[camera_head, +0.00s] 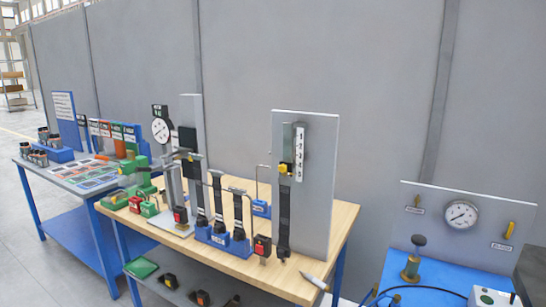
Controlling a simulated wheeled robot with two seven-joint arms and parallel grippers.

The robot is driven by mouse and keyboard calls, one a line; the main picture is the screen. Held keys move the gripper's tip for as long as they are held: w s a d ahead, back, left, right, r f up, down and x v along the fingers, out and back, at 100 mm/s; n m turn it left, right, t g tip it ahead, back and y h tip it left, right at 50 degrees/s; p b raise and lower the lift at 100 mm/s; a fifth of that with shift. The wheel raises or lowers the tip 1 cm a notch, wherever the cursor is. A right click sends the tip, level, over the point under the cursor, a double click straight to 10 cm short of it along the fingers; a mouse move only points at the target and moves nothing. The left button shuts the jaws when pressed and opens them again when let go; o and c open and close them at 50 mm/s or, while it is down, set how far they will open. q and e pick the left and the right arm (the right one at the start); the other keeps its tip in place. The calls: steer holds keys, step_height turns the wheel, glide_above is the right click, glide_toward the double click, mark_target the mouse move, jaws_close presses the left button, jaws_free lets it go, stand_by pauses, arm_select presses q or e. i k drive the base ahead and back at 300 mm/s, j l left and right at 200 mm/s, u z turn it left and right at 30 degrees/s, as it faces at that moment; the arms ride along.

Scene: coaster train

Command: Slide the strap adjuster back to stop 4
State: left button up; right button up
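The strap adjuster (284,168) is a small yellow and black piece on the upright grey panel (318,190) on the wooden bench. It sits beside the lower half of a white number plate (300,150). The numbers are too small to tell which stop it is at. A black strap (284,220) hangs from it down to the bench top. Neither of my grippers is in view, and nothing is touching the adjuster.
The wooden bench (230,262) also holds blue stands with black straps (220,237), a dial gauge stand (160,131) and red and green blocks. A pale cylinder (316,282) lies at its front right corner. A blue table with a gauge (461,214) stands at right.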

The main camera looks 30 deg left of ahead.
mark_target(283, 166)
steer(key=u, duration=0.9)
